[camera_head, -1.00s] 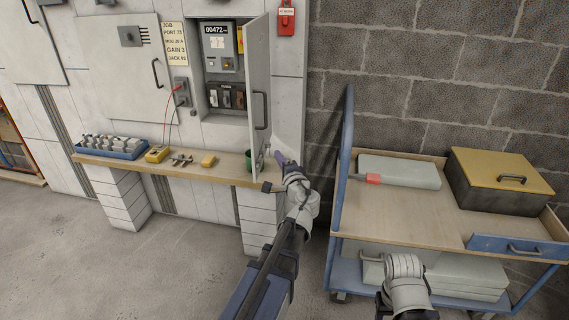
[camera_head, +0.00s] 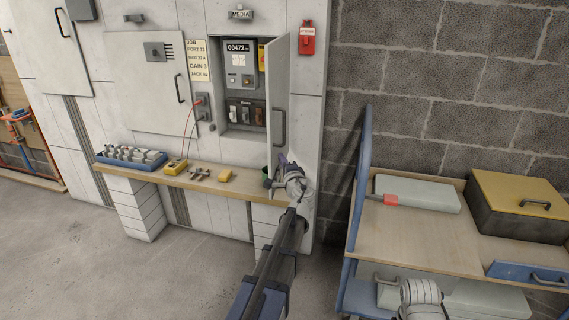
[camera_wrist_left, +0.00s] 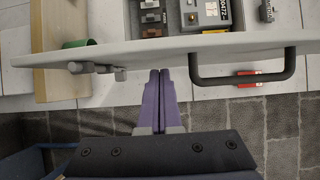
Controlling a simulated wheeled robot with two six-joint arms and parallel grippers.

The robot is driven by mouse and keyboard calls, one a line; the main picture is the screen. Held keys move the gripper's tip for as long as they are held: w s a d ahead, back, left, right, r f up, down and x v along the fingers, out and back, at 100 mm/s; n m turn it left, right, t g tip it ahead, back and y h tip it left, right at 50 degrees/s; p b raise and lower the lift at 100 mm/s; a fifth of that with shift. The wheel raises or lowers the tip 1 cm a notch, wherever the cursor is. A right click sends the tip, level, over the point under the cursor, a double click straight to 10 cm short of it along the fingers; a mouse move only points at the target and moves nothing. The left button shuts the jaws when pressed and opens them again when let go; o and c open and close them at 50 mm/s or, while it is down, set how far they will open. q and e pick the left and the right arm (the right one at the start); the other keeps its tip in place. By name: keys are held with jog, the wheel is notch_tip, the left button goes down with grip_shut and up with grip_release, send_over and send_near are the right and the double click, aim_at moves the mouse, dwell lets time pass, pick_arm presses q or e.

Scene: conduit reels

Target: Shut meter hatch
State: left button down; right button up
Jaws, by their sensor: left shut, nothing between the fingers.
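The meter hatch (camera_head: 278,85) is a pale door hinged at the right of the meter recess. It stands wide open, jutting out from the wall, with a dark bar handle (camera_head: 280,127). The recess shows a grey meter (camera_head: 240,62) and fuses below it. My left gripper (camera_head: 283,160) is shut and empty at the hatch's lower part, below the handle. In the left wrist view its purple fingers (camera_wrist_left: 160,78) point at the hatch panel (camera_wrist_left: 160,50), beside the handle (camera_wrist_left: 240,77); I cannot tell whether they touch. My right gripper is not visible; only my white right wrist shows.
A loaded trolley (camera_head: 430,240) stands at the right.

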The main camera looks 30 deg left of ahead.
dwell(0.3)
pick_arm(q)
jog(key=s+a, duration=0.2)
jog(key=a, duration=0.6)
jog(key=shift+s+a, duration=0.1)
jog(key=a, duration=0.7)
jog(key=shift+s, duration=0.15)
dwell(0.4)
jog(key=shift+a, duration=0.1)
jog(key=w+a, duration=0.1)
jog(key=a, duration=0.5)
jog(key=shift+a, duration=0.3)
